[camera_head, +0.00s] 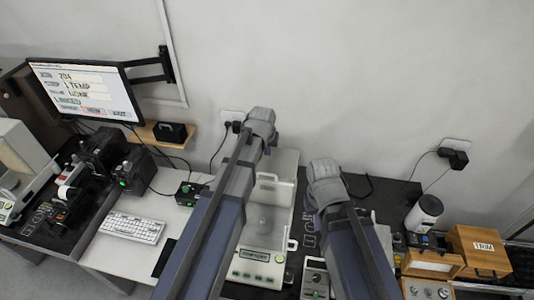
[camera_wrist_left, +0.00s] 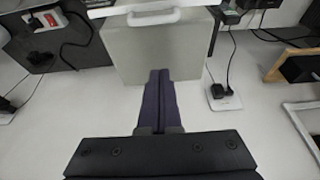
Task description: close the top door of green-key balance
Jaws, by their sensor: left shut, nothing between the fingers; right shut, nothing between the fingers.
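The green-key balance (camera_head: 257,277) stands in the middle of the head view, with green keys on its front. Its pale top door (camera_head: 284,163) seems slid toward the wall, with a white handle near the chamber opening; my left arm covers part of it. In the left wrist view a white handle (camera_wrist_left: 153,16) stands out at the edge above a grey panel. My left gripper (camera_wrist_left: 159,74) is shut and empty, its fingers in front of that panel; contact is unclear. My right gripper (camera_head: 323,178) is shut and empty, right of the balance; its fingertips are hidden.
A monitor (camera_head: 82,92) on a wall arm and a keyboard (camera_head: 132,228) are on the left. A small keyed box (camera_head: 315,279) sits right of the balance. A wooden box labelled TRIM (camera_head: 482,247) and a white cylinder (camera_head: 424,212) stand farther right. Cables hang along the wall.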

